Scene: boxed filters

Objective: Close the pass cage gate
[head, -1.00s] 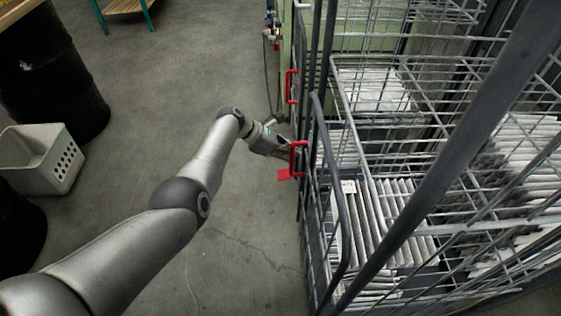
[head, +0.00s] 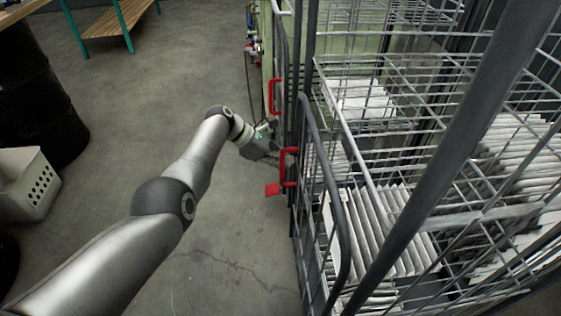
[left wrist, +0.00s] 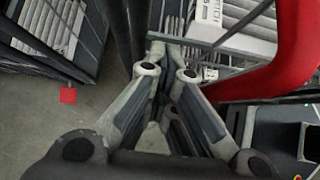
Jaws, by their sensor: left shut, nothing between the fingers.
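The cage gate (head: 349,235) is a grey tube frame with mesh, at the near left side of the wire cage (head: 390,165). A red handle (head: 288,168) with a red tab below it sits on the cage's left side. My left gripper (head: 272,150) is just left of this handle, its tips partly hidden there. In the left wrist view my fingers (left wrist: 170,48) are shut and empty, beside a large red handle (left wrist: 290,62). Whether they touch it I cannot tell. My right gripper is not in view.
A second red handle (head: 274,97) is farther back. White filters (head: 372,225) stand in rows inside the cage. A white basket (head: 30,187), a black drum (head: 40,110) and a bench (head: 112,25) stand at left. The floor between (head: 130,120) is clear.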

